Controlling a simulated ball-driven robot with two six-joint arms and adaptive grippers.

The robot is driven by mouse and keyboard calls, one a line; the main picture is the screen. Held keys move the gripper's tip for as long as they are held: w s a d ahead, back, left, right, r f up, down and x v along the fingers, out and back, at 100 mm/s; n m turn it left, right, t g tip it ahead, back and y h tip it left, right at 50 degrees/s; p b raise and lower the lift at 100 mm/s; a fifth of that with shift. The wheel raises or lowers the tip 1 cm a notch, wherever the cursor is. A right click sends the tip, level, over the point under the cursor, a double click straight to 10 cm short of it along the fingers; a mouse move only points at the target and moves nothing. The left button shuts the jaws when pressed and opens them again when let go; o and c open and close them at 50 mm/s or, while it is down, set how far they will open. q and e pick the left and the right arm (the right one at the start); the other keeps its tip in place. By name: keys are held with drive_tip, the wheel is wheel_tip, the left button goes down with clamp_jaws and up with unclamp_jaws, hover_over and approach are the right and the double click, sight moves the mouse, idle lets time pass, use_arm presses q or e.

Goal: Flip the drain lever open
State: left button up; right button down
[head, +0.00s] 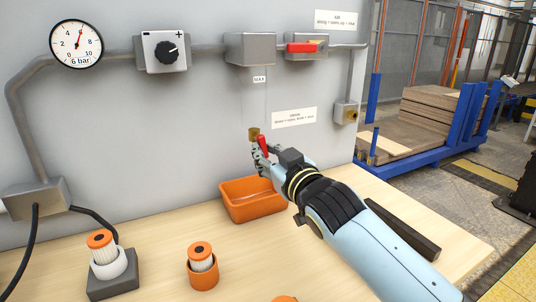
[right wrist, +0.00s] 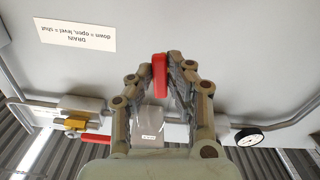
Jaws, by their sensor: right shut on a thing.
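The red drain lever (head: 263,146) sits on a small brass valve (head: 254,133) on the grey wall, above the orange bin. In the head view it slants steeply downward. My right gripper (head: 261,155) is at the lever, with its arm coming in from the lower right. In the right wrist view the red lever (right wrist: 159,75) is between the two fingertips of my right gripper (right wrist: 160,85), which is shut on it. The brass valve is hidden in that view. My left gripper is not in view. The drain label (head: 294,118) is right of the lever.
An orange bin (head: 250,208) stands on the wooden bench (head: 185,220) below the valve. A red-handled air valve (head: 305,47), a regulator (head: 162,50) and a gauge (head: 76,44) are higher on the wall. Filter cartridges stand at the front left.

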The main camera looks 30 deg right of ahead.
drive_tip(key=m, duration=0.2)
drive_tip(key=shift+a+f+m+b, duration=0.1)
drive_tip(key=shift+a+m+b, duration=0.2)
drive_tip(key=shift+b, duration=0.1)
drive_tip(key=c, duration=1.3)
unclamp_jaws()
drive_tip(key=s, duration=1.2)
drive_tip(key=shift+a, duration=0.35)
